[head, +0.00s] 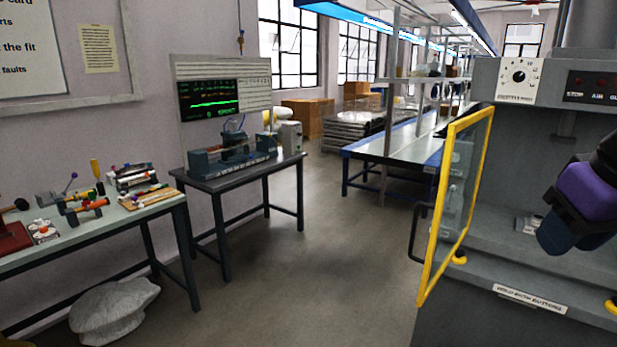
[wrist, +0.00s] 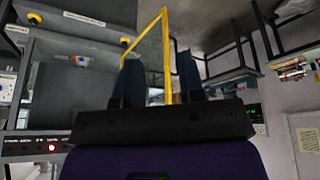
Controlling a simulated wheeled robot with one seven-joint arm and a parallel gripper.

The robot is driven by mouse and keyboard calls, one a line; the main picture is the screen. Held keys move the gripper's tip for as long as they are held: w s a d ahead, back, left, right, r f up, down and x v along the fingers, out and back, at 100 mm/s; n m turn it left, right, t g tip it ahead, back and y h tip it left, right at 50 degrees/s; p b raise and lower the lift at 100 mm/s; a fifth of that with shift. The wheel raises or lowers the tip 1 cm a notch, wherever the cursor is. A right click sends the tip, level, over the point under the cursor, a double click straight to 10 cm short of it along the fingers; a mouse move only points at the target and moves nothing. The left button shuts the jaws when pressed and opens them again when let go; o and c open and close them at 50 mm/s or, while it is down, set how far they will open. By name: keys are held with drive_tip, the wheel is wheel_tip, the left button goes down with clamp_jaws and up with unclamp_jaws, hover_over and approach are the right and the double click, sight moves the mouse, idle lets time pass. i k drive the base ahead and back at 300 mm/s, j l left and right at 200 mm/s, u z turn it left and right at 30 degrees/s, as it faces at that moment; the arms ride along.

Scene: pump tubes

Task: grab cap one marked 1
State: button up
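I cannot make out a cap marked 1 in either view; any marking is too small to read. Small colored parts (head: 85,207) lie on the left workbench (head: 12,262), and a small white holder with round pieces (head: 42,231) sits near them. My gripper (wrist: 160,80) shows two dark fingers standing apart with nothing between them in the wrist view. In the head view my gripper (head: 562,238) is at the right, in front of the grey machine and far from the bench.
The grey machine (head: 470,262) has a yellow-framed door (head: 455,200) swung open, left of my arm. A small fixture (head: 528,225) sits inside. A dark table (head: 285,164) bears a test device. A white sack (head: 113,308) lies under the bench. The middle floor (head: 320,260) is clear.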

sight(533, 221)
drive_tip(key=i+j+z, duration=0.15)
drive_tip(key=j+z, duration=0.25)
drive_tip(key=j, duration=0.2)
drive_tip(key=j+z, duration=0.4)
drive_tip(key=j, duration=0.2)
drive_tip(key=j+z, duration=0.4)
drive_tip(key=j, duration=0.25)
drive_tip(key=i+l, duration=0.2)
drive_tip(key=l, duration=0.15)
drive_tip(key=i+l+u, duration=0.15)
drive_tip(key=l, duration=0.2)
drive_tip(key=i+l, duration=0.2)
drive_tip(key=l, duration=0.2)
drive_tip(key=i+l+u, duration=0.15)
drive_tip(key=l, duration=0.25)
drive_tip(key=i+l, duration=0.15)
drive_tip(key=l, duration=0.25)
drive_tip(key=i+l+u, duration=0.1)
drive_tip(key=l, duration=0.3)
drive_tip(key=i+l+u, duration=0.1)
drive_tip(key=l, duration=0.3)
drive_tip(key=i+l, duration=0.2)
drive_tip(key=l, duration=0.25)
drive_tip(key=i+l+u, duration=0.1)
drive_tip(key=i, duration=0.35)
drive_tip(key=l, duration=0.1)
